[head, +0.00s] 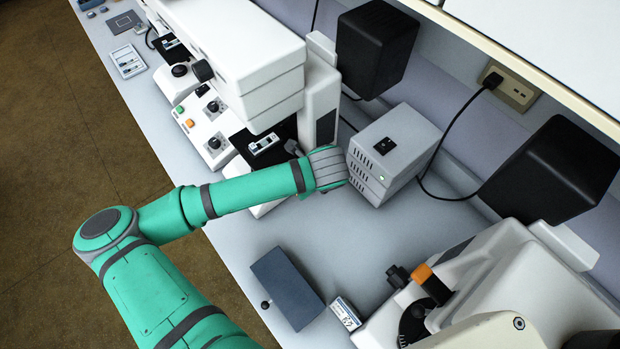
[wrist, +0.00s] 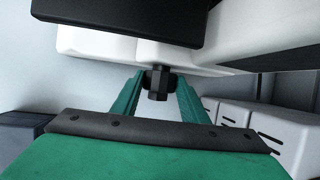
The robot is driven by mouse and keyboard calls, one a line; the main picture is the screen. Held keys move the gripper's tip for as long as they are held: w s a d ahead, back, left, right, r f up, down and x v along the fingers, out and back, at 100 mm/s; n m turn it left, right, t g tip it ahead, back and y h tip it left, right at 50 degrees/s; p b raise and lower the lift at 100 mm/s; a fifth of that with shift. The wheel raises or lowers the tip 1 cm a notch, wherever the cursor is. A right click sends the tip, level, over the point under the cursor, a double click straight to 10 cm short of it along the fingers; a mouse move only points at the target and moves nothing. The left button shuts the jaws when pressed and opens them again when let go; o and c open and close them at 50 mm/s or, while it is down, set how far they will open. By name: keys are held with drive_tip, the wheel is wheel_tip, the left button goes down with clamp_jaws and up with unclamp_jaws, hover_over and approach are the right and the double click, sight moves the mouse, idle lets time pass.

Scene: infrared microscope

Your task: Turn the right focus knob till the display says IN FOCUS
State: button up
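In the wrist view a black knob (wrist: 158,84) sticks out from under a white microscope body (wrist: 100,46). The two teal fingers of my gripper (wrist: 160,80) stand on either side of it, with no clear gap at the tips. I cannot tell whether they press on it. In the head view my arm reaches to the white microscope (head: 240,50), its grey wrist (head: 327,168) beside the base. The wrist hides the fingers and the knob there. No readable display shows in either view.
A white vented box (head: 400,150) stands close right of my wrist. A dark blue-grey box (head: 287,288) and a small labelled carton (head: 345,313) lie nearer on the bench. Another white instrument (head: 500,275) is at the lower right.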

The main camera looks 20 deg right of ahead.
drive_tip(key=shift+a+h, duration=0.15)
drive_tip(key=shift+h, duration=0.15)
drive_tip(key=shift+c, duration=0.4)
drive_tip(key=shift+s+a+f+n+t+h, duration=0.1)
drive_tip(key=shift+a+n+t+h, duration=0.2)
drive_tip(key=shift+t+h, duration=0.55)
drive_tip(key=h, duration=0.2)
drive_tip(key=n+t+h, duration=0.1)
drive_tip(key=h, duration=0.1)
drive_tip(key=shift+s+a+f, duration=0.1)
drive_tip(key=shift+a+f, duration=0.15)
drive_tip(key=shift+a, duration=0.1)
drive_tip(key=shift+a+f+n+t+h, duration=0.1)
drive_tip(key=shift+f+n+t+h, duration=0.2)
drive_tip(key=shift+t+h, duration=0.55)
drive_tip(key=shift+f+n+t+h, duration=0.15)
drive_tip(key=shift+n+t+h, duration=0.15)
drive_tip(key=shift+h, duration=0.55)
drive_tip(key=shift+f+n+t+h, duration=0.15)
drive_tip(key=shift+t+h, duration=0.25)
drive_tip(key=shift+h, duration=0.45)
drive_tip(key=shift+s, duration=0.1)
drive_tip(key=o, duration=1.1)
drive_tip(key=shift+c, duration=0.2)
